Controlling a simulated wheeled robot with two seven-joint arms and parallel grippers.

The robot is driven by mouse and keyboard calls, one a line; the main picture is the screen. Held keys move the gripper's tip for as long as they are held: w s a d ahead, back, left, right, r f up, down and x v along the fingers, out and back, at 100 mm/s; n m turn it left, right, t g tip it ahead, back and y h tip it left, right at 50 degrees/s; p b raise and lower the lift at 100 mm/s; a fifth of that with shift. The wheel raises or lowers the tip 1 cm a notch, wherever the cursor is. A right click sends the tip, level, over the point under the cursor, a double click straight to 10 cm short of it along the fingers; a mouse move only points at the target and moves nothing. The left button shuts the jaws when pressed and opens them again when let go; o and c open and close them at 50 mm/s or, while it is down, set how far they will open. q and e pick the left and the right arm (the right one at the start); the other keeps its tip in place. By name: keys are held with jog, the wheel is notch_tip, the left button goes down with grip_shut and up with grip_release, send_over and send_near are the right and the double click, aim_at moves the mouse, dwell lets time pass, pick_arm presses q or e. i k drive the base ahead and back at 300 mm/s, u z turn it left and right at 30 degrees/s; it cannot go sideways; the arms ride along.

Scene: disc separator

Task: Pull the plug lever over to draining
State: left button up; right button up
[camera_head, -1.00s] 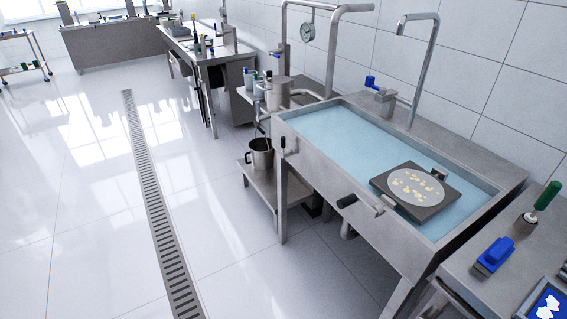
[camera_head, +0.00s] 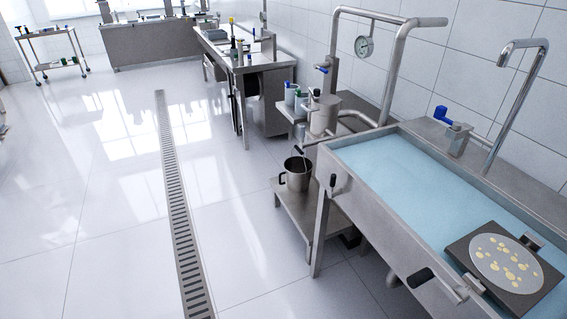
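The steel sink (camera_head: 350,213) is filled with blue water. A small lever with a dark grip (camera_head: 333,182) is on the sink's left end, near the front corner; it looks upright. A dark handle or slot (camera_head: 421,277) shows on the sink's front wall. I cannot tell for certain which of these is the plug lever. A square dark plate with a pale speckled disc (camera_head: 505,263) sits at the sink's right part. Neither of my grippers is in view.
A low steel stand holding a pot (camera_head: 297,172) stands left of the sink. A blue-handled tap (camera_head: 455,130) and a tall spout (camera_head: 520,95) rise behind it. The floor left of the sink is open, with a long drain grate (camera_head: 176,200).

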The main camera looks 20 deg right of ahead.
aim_at(331, 193)
jog(key=z, duration=0.3)
jog(key=i, duration=1)
jog(key=z, duration=0.7)
